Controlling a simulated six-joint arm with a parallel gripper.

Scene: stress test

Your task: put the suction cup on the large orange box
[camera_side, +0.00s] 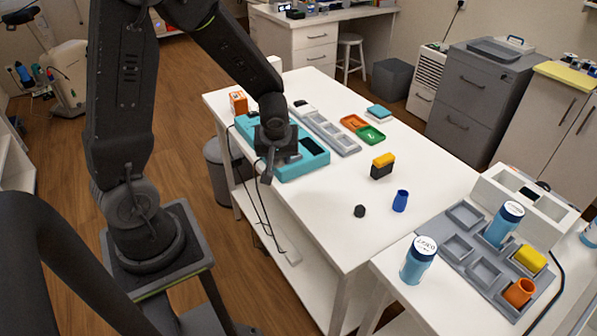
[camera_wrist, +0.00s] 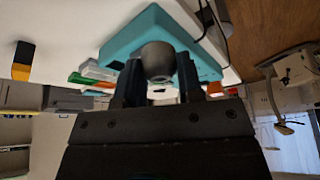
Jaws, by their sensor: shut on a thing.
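My gripper (camera_wrist: 160,85) is shut on a dark grey round cup-shaped piece (camera_wrist: 157,62), which looks like the suction cup. It sits between the two fingers in the wrist view. In the side view my gripper (camera_side: 272,165) is over the teal tray (camera_side: 306,166), and the arm hides part of the tray. The held piece is hard to make out there. An orange box (camera_side: 238,102) stands at the far left corner of the white table, behind the teal tray and apart from my gripper.
A grey compartment tray (camera_side: 331,134), an orange dish (camera_side: 353,122) and a green dish (camera_side: 371,135) lie behind the gripper. A yellow-black block (camera_side: 382,165), blue cup (camera_side: 400,201) and small dark piece (camera_side: 360,211) stand to the right. The table's front right is mostly clear.

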